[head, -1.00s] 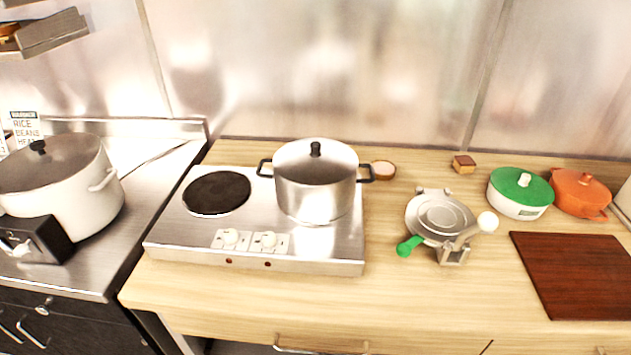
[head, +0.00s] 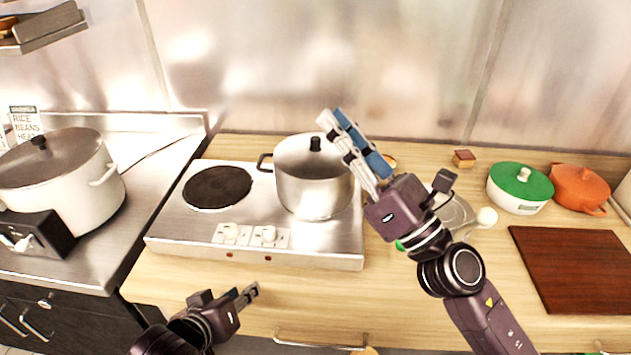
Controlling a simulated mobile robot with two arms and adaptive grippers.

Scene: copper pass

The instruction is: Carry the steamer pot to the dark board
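The silver lidded pot (head: 314,180), which I take for the steamer pot, stands upright on the right side of the steel hot plate (head: 300,248). Its left black handle shows; its right handle is hidden behind my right gripper. My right gripper (head: 335,117) points up and left beside the pot's right side. Its fingers overlap in this view, so I cannot tell its opening or whether it touches the pot. My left gripper (head: 245,294) is low, in front of the hot plate and apart from the pot; its opening is unclear. The dark board (head: 575,265) lies bare on the counter at right.
A metal press-like tool (head: 455,215) with a green handle is partly hidden behind my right arm. A green-lidded pot (head: 520,188) and an orange pot (head: 579,188) stand behind the board. A large white pot (head: 62,180) stands far left. A small brown block (head: 464,159) lies at the back.

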